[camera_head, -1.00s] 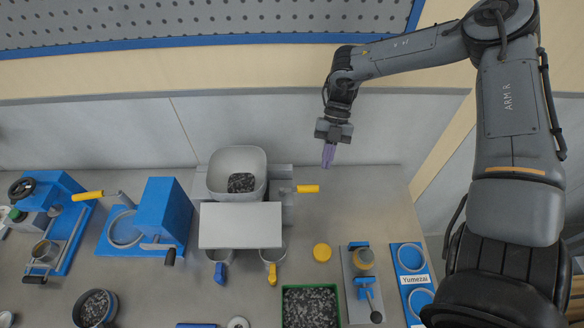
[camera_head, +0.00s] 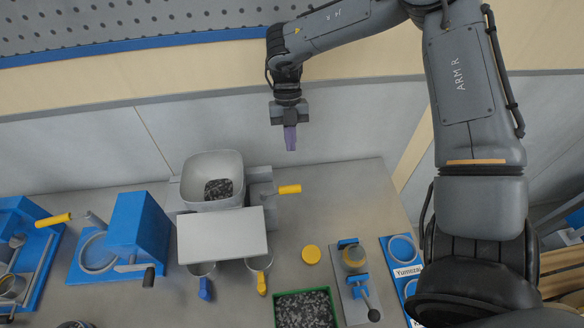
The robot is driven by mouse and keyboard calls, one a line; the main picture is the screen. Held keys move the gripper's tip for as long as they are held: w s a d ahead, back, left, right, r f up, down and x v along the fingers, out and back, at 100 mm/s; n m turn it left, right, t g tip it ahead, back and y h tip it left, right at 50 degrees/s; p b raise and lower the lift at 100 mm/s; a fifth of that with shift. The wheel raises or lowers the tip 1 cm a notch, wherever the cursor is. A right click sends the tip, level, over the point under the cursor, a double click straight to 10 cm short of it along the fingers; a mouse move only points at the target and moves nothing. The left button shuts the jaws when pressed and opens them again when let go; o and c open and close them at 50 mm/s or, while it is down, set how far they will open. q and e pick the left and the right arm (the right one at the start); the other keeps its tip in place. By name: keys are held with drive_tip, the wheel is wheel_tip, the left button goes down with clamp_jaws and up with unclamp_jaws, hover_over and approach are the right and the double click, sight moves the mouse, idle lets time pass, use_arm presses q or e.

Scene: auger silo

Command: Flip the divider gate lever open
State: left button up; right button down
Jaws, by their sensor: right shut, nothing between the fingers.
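A yellow-handled lever (camera_head: 289,189) sticks out to the right from the grey auger silo unit, beside the square grey hopper (camera_head: 213,178). The hopper holds dark granules. Below it is a pale grey cover plate (camera_head: 222,236), with a blue-handled lever (camera_head: 205,288) and a second yellow lever (camera_head: 262,284) hanging beneath two round outlets. I cannot tell from the picture which is the divider gate lever. My right gripper (camera_head: 291,146) points down, shut and empty, behind and above the side yellow lever, apart from it. My left gripper is not in view.
A blue machine (camera_head: 139,228) with a crank stands left of the silo. A green-rimmed tray of granules (camera_head: 305,292), a yellow disc (camera_head: 311,254) and a plate with a blue clamp (camera_head: 354,285) lie at the front right.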

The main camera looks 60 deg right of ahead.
sight(280, 192)
drive_tip(key=x, duration=1)
drive_tip(key=shift+p, duration=0.45)
drive_tip(key=shift+s, duration=0.1)
